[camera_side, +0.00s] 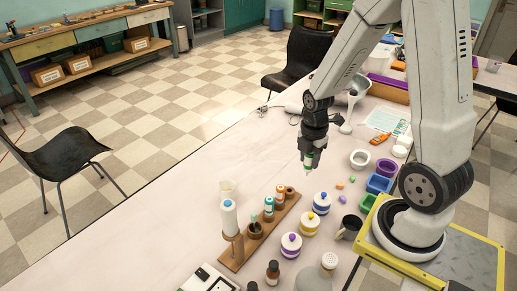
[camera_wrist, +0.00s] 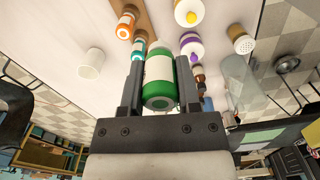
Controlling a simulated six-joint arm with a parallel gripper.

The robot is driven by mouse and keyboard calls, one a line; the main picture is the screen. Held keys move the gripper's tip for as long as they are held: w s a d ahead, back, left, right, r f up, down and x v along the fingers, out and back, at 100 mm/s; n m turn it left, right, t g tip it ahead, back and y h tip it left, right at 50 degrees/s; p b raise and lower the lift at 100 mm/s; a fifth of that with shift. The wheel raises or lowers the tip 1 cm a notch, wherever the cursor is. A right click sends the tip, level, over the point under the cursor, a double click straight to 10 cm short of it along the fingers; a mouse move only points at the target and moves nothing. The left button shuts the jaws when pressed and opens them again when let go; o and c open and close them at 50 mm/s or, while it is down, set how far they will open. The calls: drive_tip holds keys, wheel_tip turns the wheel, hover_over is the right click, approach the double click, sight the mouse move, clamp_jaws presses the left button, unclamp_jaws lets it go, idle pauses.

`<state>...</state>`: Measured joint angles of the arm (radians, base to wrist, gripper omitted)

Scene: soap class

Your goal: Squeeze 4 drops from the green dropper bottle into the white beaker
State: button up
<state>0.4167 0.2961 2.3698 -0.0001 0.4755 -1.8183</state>
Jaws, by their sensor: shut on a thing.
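My gripper (camera_side: 310,158) is shut on the green dropper bottle (camera_side: 309,162) and holds it above the table, clear of the rack. The white beaker (camera_side: 226,187) stands upright on the table behind the wooden rack, left of and lower than my gripper. It also shows in the wrist view (camera_wrist: 91,63), left of the fingers and apart from the bottle.
The wooden rack (camera_side: 233,259) holds several bottles, including a teal one (camera_side: 269,208) and an orange one (camera_side: 280,196). The table left of the beaker is clear.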

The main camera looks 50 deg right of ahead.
drive_tip(key=w+a+f+n, duration=0.2)
drive_tip(key=w+a+f, duration=0.1)
drive_tip(key=w, duration=0.8)
drive_tip(key=w+a+f+n, duration=0.3)
drive_tip(key=w+a, duration=0.3)
drive_tip(key=w, duration=0.5)
drive_tip(key=shift+w+a+f, duration=0.25)
drive_tip(key=shift+w+f, duration=0.05)
drive_tip(key=shift+f, duration=0.15)
drive_tip(key=shift+f, duration=0.65)
drive_tip(key=shift+c, duration=0.7)
drive_tip(key=shift+o, duration=0.7)
